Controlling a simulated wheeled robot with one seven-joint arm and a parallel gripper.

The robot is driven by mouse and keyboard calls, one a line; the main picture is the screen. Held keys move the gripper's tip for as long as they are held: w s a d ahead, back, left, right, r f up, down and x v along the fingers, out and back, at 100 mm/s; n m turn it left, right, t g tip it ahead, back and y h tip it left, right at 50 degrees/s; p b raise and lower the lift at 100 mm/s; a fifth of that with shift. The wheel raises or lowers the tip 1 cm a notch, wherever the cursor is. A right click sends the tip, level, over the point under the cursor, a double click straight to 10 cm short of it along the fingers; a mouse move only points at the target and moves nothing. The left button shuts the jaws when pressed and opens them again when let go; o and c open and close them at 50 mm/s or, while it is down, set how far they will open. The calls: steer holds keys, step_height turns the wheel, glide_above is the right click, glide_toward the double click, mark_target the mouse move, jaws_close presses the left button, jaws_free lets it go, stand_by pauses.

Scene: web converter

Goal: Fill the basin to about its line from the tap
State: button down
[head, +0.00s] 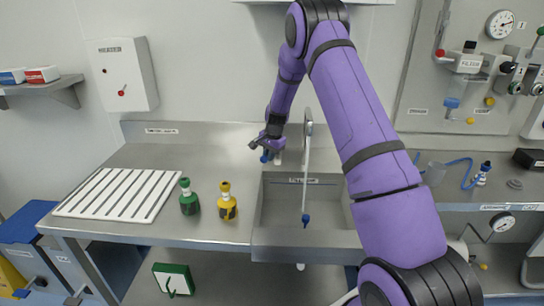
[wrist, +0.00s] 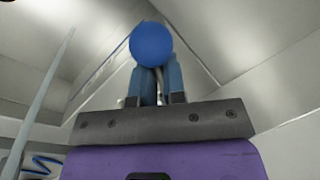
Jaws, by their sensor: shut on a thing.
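The basin (head: 308,240) is a steel sink sunk in the bench at the centre of the head view. A thin tap spout (head: 306,165) with a dark blue tip (head: 306,220) reaches over it. My gripper (head: 267,154) is at the basin's back left corner, below my purple arm. In the wrist view its fingers (wrist: 159,84) are shut on a round blue knob (wrist: 151,44), which looks like the tap's handle. I see no clear water surface or stream.
Left of the basin stand a green bottle (head: 189,198) and a yellow bottle (head: 227,202), near a white slatted rack (head: 118,194). Blue tubing (head: 459,170) lies on the right bench. A gauge panel (head: 468,75) hangs above it. The bench behind the bottles is clear.

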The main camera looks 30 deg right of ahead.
steer(key=shift+s+a+f, duration=0.15)
steer(key=shift+a, duration=0.1)
steer(key=c, duration=1.2)
jaws_free()
steer(key=shift+d+r, duration=0.1)
steer(key=shift+r, duration=0.3)
steer(key=r, duration=0.3)
steer(key=s+r, duration=0.1)
steer(key=r, duration=0.6)
steer(key=shift+s+d, duration=0.35)
steer(key=shift+d, duration=0.05)
